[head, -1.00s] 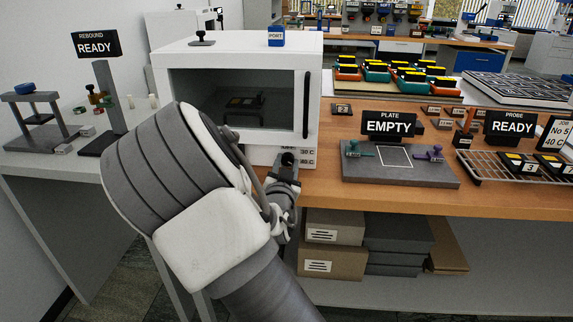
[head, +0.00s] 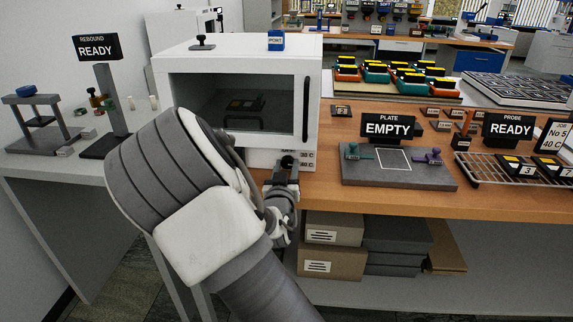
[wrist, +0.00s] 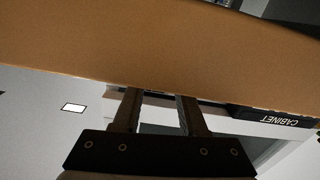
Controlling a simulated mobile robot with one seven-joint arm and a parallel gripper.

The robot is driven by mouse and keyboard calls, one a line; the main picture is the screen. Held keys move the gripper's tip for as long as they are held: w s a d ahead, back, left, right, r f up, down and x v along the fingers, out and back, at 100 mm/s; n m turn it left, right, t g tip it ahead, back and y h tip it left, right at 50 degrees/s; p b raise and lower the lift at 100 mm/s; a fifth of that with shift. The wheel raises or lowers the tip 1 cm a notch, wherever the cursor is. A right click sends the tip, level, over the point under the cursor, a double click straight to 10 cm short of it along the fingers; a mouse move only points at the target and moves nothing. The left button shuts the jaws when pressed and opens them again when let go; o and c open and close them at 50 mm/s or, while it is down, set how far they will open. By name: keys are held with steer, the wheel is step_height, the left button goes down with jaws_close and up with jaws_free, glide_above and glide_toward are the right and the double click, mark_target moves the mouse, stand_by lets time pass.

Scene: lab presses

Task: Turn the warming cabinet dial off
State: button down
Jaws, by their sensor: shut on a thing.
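The warming cabinet (head: 308,65) is a white box with a dark glass door, standing on the wooden bench in the head view. Its dial (head: 288,161) is a small dark knob low on the front, beside printed temperature marks (head: 308,160). My gripper (head: 287,171) is at the dial, its fingers pointing up at the cabinet front and shut on the knob. In the wrist view my gripper's two fingers (wrist: 160,97) stand apart. I cannot make out the dial between them there. A dark label reading "CABINET" (wrist: 273,118) appears upside down at the right.
The cabinet door is closed, with a dark vertical handle (head: 306,105). A grey plate fixture (head: 400,175) marked EMPTY stands to the right on the bench. A wire rack (head: 490,172) is further right. Boxes (head: 333,231) sit on the shelf below.

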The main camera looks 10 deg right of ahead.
steer(key=n+p, duration=0.1)
steer(key=n, duration=0.3)
steer(key=shift+n+p, duration=0.4)
steer(key=n+p, duration=0.2)
steer(key=n, duration=0.3)
steer(key=shift+s, duration=0.1)
steer(key=n+p, duration=0.2)
steer(key=n, duration=0.3)
steer(key=shift+r, duration=0.1)
steer(key=n+p, duration=0.1)
steer(key=n, duration=0.3)
steer(key=shift+d, duration=0.1)
steer(key=shift+c, duration=2.2)
jaws_free()
